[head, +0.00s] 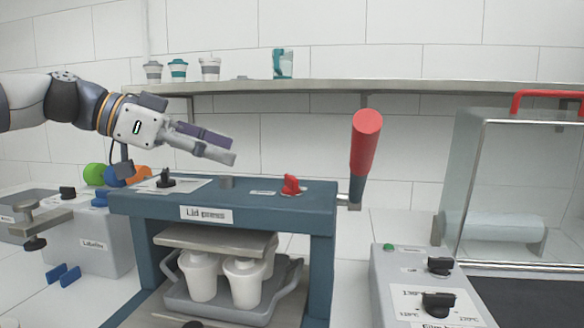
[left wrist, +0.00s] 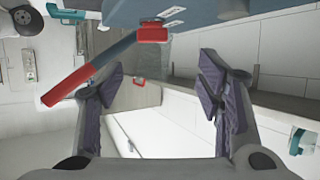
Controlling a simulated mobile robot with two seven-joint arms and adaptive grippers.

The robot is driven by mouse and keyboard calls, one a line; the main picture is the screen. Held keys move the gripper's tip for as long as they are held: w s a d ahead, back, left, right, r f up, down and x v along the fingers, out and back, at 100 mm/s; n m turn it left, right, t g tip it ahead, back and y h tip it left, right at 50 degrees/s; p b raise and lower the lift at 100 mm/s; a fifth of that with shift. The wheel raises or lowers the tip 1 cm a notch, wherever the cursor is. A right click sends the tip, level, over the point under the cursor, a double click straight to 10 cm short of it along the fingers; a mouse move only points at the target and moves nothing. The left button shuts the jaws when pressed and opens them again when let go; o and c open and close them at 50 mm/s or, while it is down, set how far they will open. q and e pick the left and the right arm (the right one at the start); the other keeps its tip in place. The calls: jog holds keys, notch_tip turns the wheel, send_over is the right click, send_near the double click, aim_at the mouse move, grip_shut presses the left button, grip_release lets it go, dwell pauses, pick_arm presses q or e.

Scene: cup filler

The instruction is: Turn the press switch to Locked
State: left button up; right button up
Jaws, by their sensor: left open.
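The lid press (head: 222,196) is a dark blue frame with two switches on top. A black switch (head: 165,180) sits on a pale label plate at the left, and a red switch (head: 291,185) sits at the right beside a small label. The label text is too small to read, so I cannot tell which setting either points to. My left gripper (head: 230,149) is open and empty above the press top, between the two switches and touching neither. In the left wrist view its fingers (left wrist: 160,78) are spread apart. My right gripper is not in view.
A red-handled lever (head: 365,145) rises at the press's right side. White cups (head: 200,277) stand in a grey tray under the press plate. A grey machine with black knobs (head: 438,304) and a clear box (head: 515,180) stand to the right. A shelf (head: 340,87) runs behind.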

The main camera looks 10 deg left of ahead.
aim_at(291, 176)
pick_arm(q)
jog(key=x, duration=0.7)
jog(key=s+x, duration=0.1)
jog(key=x, duration=0.3)
jog(key=shift+d+b, duration=0.35)
jog(key=shift+d, duration=0.1)
jog(key=c, duration=1.2)
